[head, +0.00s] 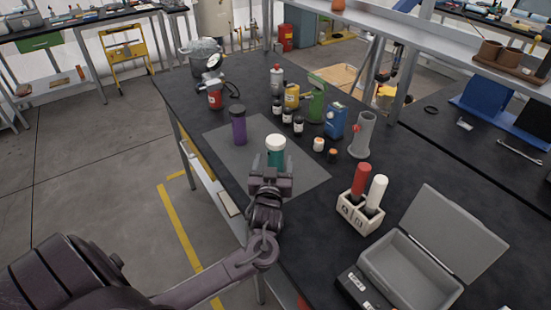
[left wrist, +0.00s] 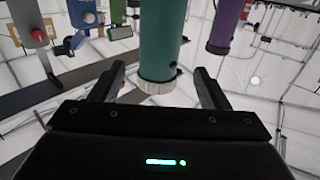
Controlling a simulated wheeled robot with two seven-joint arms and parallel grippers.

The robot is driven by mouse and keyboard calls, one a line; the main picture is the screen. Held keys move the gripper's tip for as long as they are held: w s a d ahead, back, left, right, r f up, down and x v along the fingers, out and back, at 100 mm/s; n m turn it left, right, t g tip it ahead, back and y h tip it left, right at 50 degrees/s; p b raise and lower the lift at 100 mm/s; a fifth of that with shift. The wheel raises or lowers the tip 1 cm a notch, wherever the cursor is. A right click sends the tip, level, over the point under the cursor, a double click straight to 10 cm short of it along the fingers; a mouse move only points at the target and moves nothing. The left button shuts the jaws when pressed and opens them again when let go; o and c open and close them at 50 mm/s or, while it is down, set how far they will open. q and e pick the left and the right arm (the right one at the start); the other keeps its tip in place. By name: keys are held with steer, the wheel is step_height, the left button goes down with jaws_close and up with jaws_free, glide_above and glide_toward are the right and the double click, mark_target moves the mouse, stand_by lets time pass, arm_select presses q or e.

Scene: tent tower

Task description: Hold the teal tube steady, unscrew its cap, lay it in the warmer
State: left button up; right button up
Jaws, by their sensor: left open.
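The teal tube (head: 276,159) stands upright on a grey mat on the bench, with its white cap (head: 275,142) on top. My left gripper (head: 270,176) is just in front of it, open. In the left wrist view, which looks upside down, the teal tube (left wrist: 163,40) and its pale ribbed cap (left wrist: 156,87) show between the two open fingers (left wrist: 160,85), with gaps at both sides. The gripper hides the tube's lower part in the head view. A grey box with a raised lid (head: 372,258), seemingly the warmer, stands front right, looking empty. My right gripper is out of view.
A purple tube (head: 238,128) stands on the mat (head: 305,180), left of the teal one. Bottles and cans (head: 316,106) crowd behind. The mat's right part is clear.

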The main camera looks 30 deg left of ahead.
arm_select(q)
steer(key=shift+x, duration=1.2)
steer(key=p+x, duration=0.1)
steer(key=x, duration=0.4)
steer(key=shift+w, duration=0.2)
steer(key=shift+s, duration=0.1)
steer(key=c, duration=1.1)
steer(key=shift+r, duration=0.1)
step_height(320, 180, up, 20)
steer(key=b, duration=0.2)
steer(key=shift+b, duration=0.3)
